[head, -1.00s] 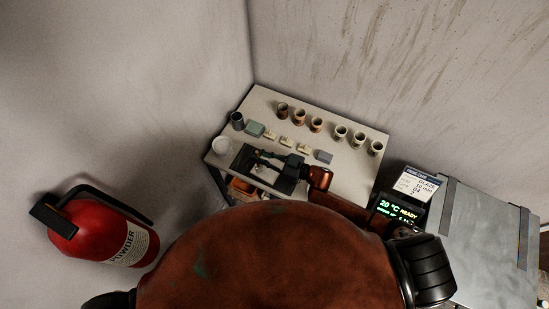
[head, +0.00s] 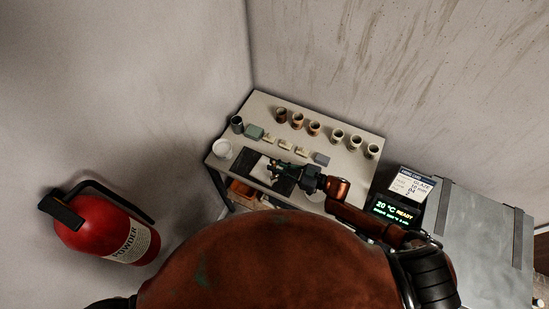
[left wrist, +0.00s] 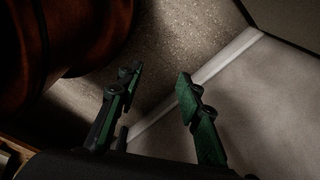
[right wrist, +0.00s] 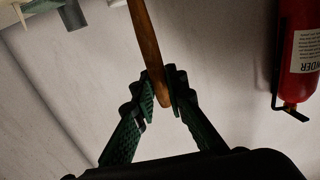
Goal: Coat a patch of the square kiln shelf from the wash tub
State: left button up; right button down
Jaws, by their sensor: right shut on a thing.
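My right gripper (head: 284,172) is over the table, above the dark square kiln shelf (head: 246,158). In the right wrist view it is shut on a wooden handle (right wrist: 146,38), probably a brush; its far end is out of view. A pale area shows across the middle of the dark square; I cannot tell whether it is wash or something lying there. The white round wash tub (head: 222,150) stands at the table's left corner, apart from the gripper. My left gripper (left wrist: 157,88) is open and empty above the floor, seen only in the left wrist view.
Several cups (head: 314,129) line the table's back. A dark cup (head: 237,123), a green block (head: 254,132) and small pale blocks (head: 285,145) stand before them. A pale disc (head: 316,195) lies under my right arm. A display (head: 397,210) and red extinguisher (head: 105,230) flank the table.

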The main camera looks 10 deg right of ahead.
aim_at(274, 162)
jog(key=shift+w+a+r+p, duration=0.15)
jog(key=shift+r+p, duration=0.2)
jog(key=shift+r, duration=0.25)
jog(key=shift+w+a+r+p, duration=0.15)
jog(key=shift+r+p, duration=0.15)
jog(key=shift+r, duration=0.3)
jog(key=shift+s+r+p, duration=0.1)
jog(key=shift+r+p, duration=0.55)
jog(key=shift+r, duration=0.1)
notch_tip(274, 162, up, 3)
jog(key=shift+f+p, duration=0.1)
jog(key=shift+p, duration=1.15)
